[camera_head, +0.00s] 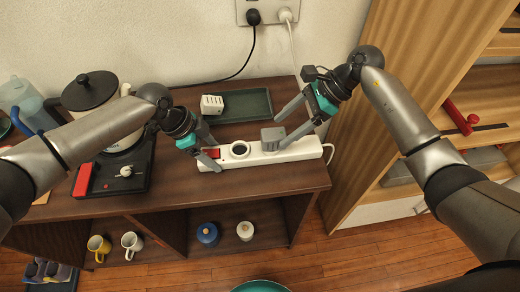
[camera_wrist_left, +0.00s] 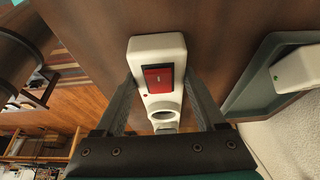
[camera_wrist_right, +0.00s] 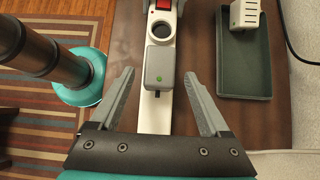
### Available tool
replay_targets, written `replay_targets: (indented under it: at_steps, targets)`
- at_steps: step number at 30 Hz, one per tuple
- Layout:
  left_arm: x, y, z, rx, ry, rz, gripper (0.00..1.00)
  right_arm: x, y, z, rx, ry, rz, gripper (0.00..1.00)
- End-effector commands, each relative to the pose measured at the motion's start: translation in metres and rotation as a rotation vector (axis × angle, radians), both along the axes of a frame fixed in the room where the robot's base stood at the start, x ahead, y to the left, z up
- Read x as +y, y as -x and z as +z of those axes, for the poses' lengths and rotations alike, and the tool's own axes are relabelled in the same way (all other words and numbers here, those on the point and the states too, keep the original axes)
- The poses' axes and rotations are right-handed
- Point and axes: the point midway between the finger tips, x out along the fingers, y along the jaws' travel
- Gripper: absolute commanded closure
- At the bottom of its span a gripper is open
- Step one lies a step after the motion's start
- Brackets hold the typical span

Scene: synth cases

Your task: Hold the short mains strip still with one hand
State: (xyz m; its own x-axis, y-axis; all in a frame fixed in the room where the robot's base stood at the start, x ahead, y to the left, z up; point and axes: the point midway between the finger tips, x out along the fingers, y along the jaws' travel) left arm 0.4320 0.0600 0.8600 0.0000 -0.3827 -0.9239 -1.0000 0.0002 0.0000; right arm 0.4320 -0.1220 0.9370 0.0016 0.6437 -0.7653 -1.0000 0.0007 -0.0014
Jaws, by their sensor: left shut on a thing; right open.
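The short mains strip (camera_head: 298,148) is white and lies along the front of the brown cabinet top. It has a red switch (camera_wrist_left: 158,78) at its left end, then an open round socket (camera_head: 239,149). A grey block-shaped plug (camera_head: 272,138) with a green dot sits on the strip, right of that socket. My left gripper (camera_head: 213,156) is shut on the strip near the switch, one finger along each side, as the left wrist view shows. My right gripper (camera_wrist_right: 160,90) is open and empty above the strip, and the grey plug lies between and just beyond its fingertips.
A dark green tray (camera_head: 257,104) holding a white adaptor (camera_head: 212,104) lies behind the strip. A hot plate (camera_head: 132,178) with a dark-lidded pot stands left. The strip's white cord (camera_head: 330,152) leaves its right end. A wooden shelf unit (camera_head: 365,125) stands right.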

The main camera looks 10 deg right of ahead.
Motion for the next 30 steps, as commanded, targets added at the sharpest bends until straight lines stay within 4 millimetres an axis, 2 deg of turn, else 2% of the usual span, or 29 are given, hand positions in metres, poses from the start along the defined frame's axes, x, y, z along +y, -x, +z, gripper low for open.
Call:
replay_targets:
  at_steps: [3, 9, 21, 30]
  targets:
    - [0.0, 0.0, 0.0, 0.0, 0.001, 0.0, 0.95, 0.01, 0.0, -0.012, 0.002, 0.001, 0.001, 0.2]
    - [0.0, 0.0, 0.0, 0.0, 0.001, 0.0, 0.95, 0.021, 0.0, -0.024, 0.001, -0.001, 0.0, 0.2]
    - [0.0, 0.0, 0.0, 0.0, 0.001, 0.0, 0.95, 0.024, 0.0, -0.028, 0.001, -0.001, 0.0, 0.21]
    - [0.0, 0.0, 0.0, 0.0, 0.001, -0.001, 0.95, 0.024, 0.0, -0.028, 0.001, -0.001, 0.0, 0.55]
